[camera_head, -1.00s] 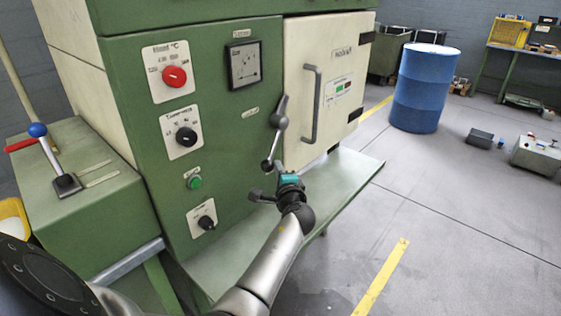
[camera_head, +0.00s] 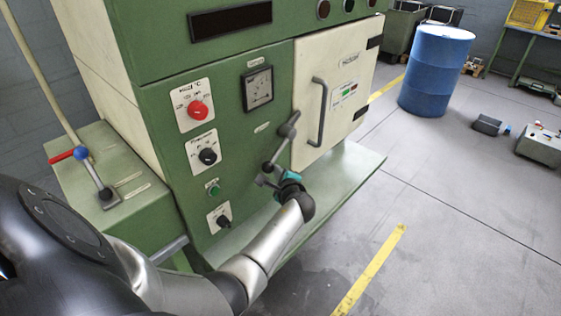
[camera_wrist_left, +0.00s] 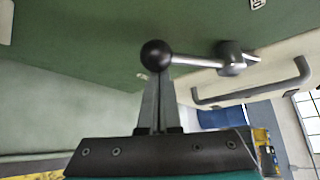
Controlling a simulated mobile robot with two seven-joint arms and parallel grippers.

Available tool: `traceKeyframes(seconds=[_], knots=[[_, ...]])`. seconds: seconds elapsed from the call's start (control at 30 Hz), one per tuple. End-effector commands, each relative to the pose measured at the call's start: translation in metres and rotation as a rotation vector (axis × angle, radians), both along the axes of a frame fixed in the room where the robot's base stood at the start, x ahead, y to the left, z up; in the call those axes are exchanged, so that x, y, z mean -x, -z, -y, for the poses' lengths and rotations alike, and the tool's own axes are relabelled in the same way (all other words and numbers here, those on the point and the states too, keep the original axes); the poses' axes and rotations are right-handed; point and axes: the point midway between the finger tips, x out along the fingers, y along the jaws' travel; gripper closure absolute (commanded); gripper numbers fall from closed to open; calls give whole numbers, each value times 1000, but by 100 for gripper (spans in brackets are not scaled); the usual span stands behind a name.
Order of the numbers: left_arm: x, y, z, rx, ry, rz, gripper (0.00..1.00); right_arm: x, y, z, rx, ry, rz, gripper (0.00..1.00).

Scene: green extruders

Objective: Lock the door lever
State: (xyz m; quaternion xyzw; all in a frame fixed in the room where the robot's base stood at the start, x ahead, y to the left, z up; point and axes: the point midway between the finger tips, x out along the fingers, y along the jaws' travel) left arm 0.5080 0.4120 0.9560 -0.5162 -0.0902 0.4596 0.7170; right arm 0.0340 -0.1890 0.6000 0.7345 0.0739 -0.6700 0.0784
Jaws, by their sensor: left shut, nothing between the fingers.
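The door lever (camera_head: 280,148) is a grey rod with a black ball end, mounted on the green panel left of the cream door (camera_head: 339,100). Its ball hangs down and to the left of its pivot. My left gripper (camera_head: 264,176) is at the ball end. In the left wrist view, the lever (camera_wrist_left: 195,61) runs rightward from its ball to the pivot. The left gripper's fingers (camera_wrist_left: 159,78) are together and empty, with their tips just at the ball; I cannot tell whether they touch it. My right gripper is not in view.
The door has a grey handle (camera_head: 319,112) right of the lever. Knobs and a green button (camera_head: 213,190) sit on the panel to the left. A green ledge (camera_head: 345,170) juts out below the door.

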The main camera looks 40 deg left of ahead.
Motion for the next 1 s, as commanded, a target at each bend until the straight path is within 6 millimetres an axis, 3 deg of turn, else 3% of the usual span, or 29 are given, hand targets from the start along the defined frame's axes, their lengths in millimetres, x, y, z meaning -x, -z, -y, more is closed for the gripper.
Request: traceKeyframes(seconds=[0.03,0.4,0.7,1.0], knots=[[2,-10,-1,-2,-1,-26,100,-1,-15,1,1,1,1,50],[11,-30,-2,-19,-1,-227,100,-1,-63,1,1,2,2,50],[15,-44,-2,-19,-1,-233,100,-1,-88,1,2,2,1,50],[15,-54,-2,-19,-1,-231,100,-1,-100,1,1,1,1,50]])
